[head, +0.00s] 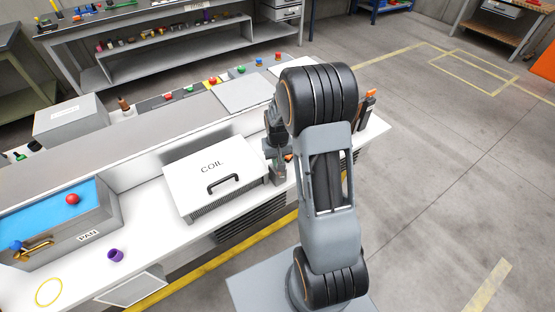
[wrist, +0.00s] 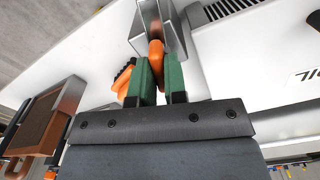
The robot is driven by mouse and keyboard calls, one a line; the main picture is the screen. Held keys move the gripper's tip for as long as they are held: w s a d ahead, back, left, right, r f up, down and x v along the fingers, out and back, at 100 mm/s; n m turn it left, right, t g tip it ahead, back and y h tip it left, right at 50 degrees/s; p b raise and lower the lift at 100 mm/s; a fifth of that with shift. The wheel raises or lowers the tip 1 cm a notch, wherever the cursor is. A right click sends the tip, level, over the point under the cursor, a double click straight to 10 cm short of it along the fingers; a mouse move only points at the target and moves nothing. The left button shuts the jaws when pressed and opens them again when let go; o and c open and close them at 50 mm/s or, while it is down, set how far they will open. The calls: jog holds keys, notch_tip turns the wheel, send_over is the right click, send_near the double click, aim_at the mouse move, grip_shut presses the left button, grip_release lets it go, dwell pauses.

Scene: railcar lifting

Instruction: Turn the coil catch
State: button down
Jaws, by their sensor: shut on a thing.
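The white box lid marked COIL (head: 208,170), with a black handle (head: 223,184), lies closed on the white bench left of my arm. My gripper (wrist: 160,80) has its green fingers shut on an orange handle (wrist: 156,50). The handle's far end sits in a grey metal holder (wrist: 176,30). I cannot tell whether this orange handle is the coil catch. In the head view my gripper (head: 278,165) is at the right end of the COIL box, mostly hidden by my arm. Part of the lid's lettering (wrist: 308,76) shows in the wrist view.
A grey PAN box (head: 88,236) with a blue top stands at the left, near a purple cup (head: 116,255) and a yellow ring (head: 49,292). A brown and orange object (wrist: 45,120) is close to my gripper's left. Open floor lies right.

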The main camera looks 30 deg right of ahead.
jog(key=m+b, duration=0.1)
jog(key=m, duration=0.3)
jog(key=shift+f+b, duration=0.1)
jog(key=shift+b, duration=0.25)
jog(key=m+b, duration=0.1)
jog(key=m, duration=0.3)
jog(key=shift+m, duration=0.4)
jog(key=m+b, duration=0.1)
jog(key=m, duration=0.3)
jog(key=shift+m+b, duration=0.55)
jog(key=shift+m, duration=1.55)
jog(key=c, duration=1.2)
grip_release()
jog(key=shift+o, duration=0.2)
notch_tip(320, 180, up, 14)
jog(key=shift+b, duration=0.3)
